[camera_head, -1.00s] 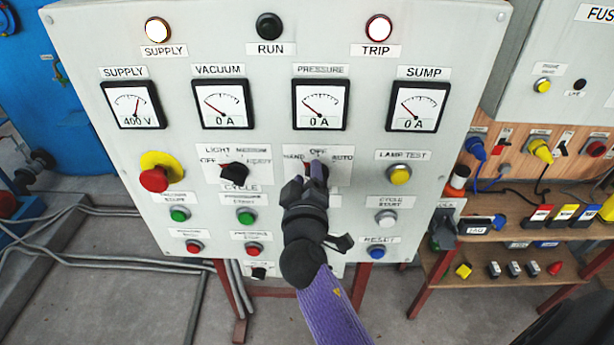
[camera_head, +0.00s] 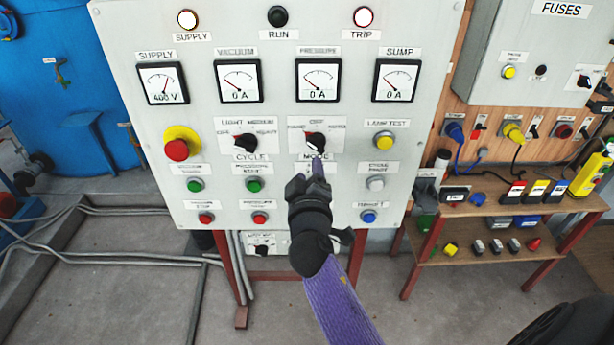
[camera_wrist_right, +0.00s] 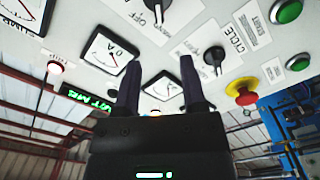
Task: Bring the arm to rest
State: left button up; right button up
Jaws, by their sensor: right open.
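My right gripper (camera_head: 310,185) is in front of the grey control panel (camera_head: 290,115), just below the mode selector switch (camera_head: 315,141). A black selector knob (camera_wrist_right: 214,56) and the red emergency button (camera_wrist_right: 240,90) show there to the right. My right arm has a purple sleeve. My left gripper is not in view.
A yellow-collared red emergency button (camera_head: 177,150) and several push buttons are on the panel. The fuse box (camera_head: 530,50) hangs at the right. A wooden shelf (camera_head: 485,205) holds plugs and small parts. Pipes (camera_head: 110,210) run along the floor at the left.

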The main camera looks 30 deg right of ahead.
jog(key=s+a+f+n+g+y+b, duration=0.1)
jog(key=s+a+f+g+y+b, duration=0.2)
jog(key=f, duration=0.9)
jog(key=s+a+f+g+y+b, duration=0.15)
jog(key=f+b, duration=0.25)
jog(key=f, duration=0.9)
jog(key=s+a+f+n+g+y+b, duration=0.1)
jog(key=s+a+f+g+y+b, duration=0.2)
jog(key=f, duration=0.9)
jog(key=s+f+m+g+b, duration=0.3)
jog(key=s+f+b, duration=0.5)
jog(key=s+f, duration=1.1)
pick_arm(q)
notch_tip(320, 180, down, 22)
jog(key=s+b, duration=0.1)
jog(key=b, duration=0.3)
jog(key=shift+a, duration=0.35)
pick_arm(e)
jog(key=s+f+g, duration=0.2)
jog(key=s+f, duration=0.2)
jog(key=s, duration=0.3)
jog(key=s+f+g+y, duration=0.1)
jog(key=s+f+g, duration=0.1)
jog(key=s+f, duration=0.2)
jog(key=s, duration=0.3)
jog(key=shift+s+d+f+m, duration=0.2)
jog(key=shift+s+f+m, duration=0.05)
jog(key=shift+f+m, duration=0.1)
